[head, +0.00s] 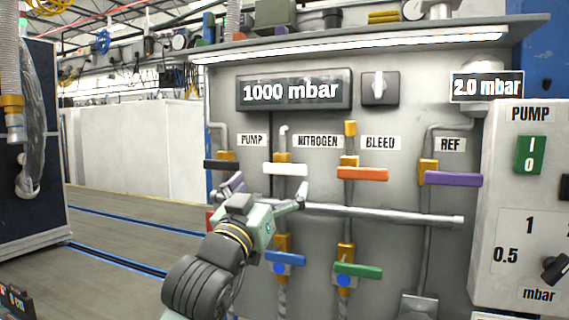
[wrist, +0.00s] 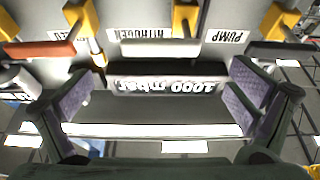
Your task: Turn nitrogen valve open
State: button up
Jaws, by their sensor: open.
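The nitrogen valve has a white bar handle (head: 286,169) lying level across a vertical pipe with brass fittings, left of the NITROGEN label (head: 318,142). My gripper (head: 267,188) is open and empty, just below and in front of this handle in the head view. In the wrist view, which is upside down, the white handle (wrist: 160,49) lies beyond the two spread fingers, around the middle between them. The fingers of my gripper (wrist: 160,90) do not visibly touch it.
Black pump handle (head: 222,164) is left, orange bleed handle (head: 363,174) right, purple handle (head: 453,179) farther right. A horizontal grey pipe (head: 385,213) runs below. Blue (head: 285,258) and green (head: 358,270) handles sit lower. The display (head: 293,91) reads 1000 mbar.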

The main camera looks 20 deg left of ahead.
aim_at(284, 167)
jog(key=p+x, duration=0.2)
jog(key=x, duration=0.4)
jog(key=shift+w+r, duration=0.1)
jog(key=shift+r, duration=0.15)
jog(key=shift+w+r, duration=0.15)
jog(key=shift+w, duration=0.55)
jog(key=c, duration=1.7)
